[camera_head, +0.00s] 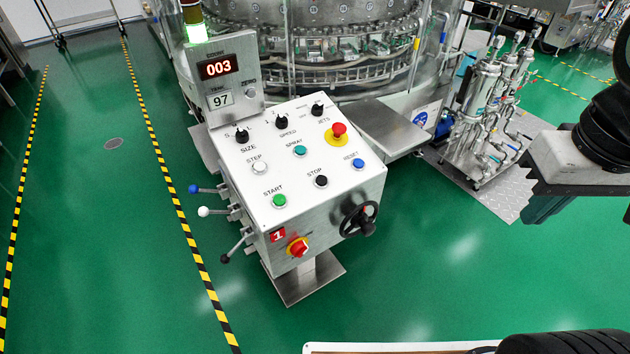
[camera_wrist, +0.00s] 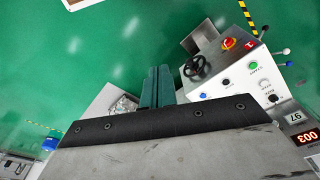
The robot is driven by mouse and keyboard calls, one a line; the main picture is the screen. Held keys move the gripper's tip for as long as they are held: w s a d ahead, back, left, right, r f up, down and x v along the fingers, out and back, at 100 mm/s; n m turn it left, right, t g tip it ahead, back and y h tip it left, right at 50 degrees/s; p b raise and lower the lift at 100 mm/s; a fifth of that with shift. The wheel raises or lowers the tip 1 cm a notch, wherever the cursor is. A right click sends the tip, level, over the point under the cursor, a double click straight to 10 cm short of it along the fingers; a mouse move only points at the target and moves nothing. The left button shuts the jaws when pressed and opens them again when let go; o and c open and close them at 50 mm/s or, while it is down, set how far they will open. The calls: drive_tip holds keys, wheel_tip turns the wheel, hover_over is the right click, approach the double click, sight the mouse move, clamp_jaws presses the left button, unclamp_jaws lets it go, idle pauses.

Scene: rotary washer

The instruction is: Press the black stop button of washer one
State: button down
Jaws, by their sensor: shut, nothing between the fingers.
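The control box of washer one (camera_head: 300,160), marked with a red "1" plate, stands in the middle of the head view. Its black stop button (camera_head: 321,181) is on the sloped white panel, between the green start button (camera_head: 279,200) and the blue reset button (camera_head: 358,163). My gripper (camera_head: 543,208) is at the right of the head view, well apart from the box. In the wrist view, my gripper's green fingers (camera_wrist: 158,86) are together and empty. The stop button also shows in the wrist view (camera_wrist: 226,83), to the right of the fingers.
A black handwheel (camera_head: 360,219) and a red-yellow rotary switch (camera_head: 298,247) stick out from the box front. A red emergency knob (camera_head: 338,131) rises from the panel. Levers (camera_head: 207,211) project left. Piping (camera_head: 487,110) stands behind right. Green floor is clear between gripper and box.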

drive_tip(key=w+a+f+n+t, duration=0.2)
drive_tip(key=w+f+n, duration=0.1)
drive_tip(key=w, duration=0.6)
drive_tip(key=w+a+f+n+t, duration=0.2)
drive_tip(key=w+f+n, duration=0.1)
drive_tip(key=w, duration=0.6)
drive_tip(key=w+a+f+n+t, duration=0.2)
drive_tip(key=w+f+n, duration=0.1)
drive_tip(key=w, duration=0.6)
drive_tip(key=w+a+f+n+y, duration=0.3)
drive_tip(key=a+f, duration=0.3)
drive_tip(key=a, duration=0.2)
drive_tip(key=w+a+f+n+t+y, duration=0.1)
drive_tip(key=w+a+f+n+y, duration=0.2)
drive_tip(key=a, duration=0.6)
wheel_tip(320, 180, down, 3)
drive_tip(key=n+y, duration=0.2)
drive_tip(key=n, duration=0.1)
drive_tip(key=shift+a, duration=0.2)
drive_tip(key=shift+t, duration=0.3)
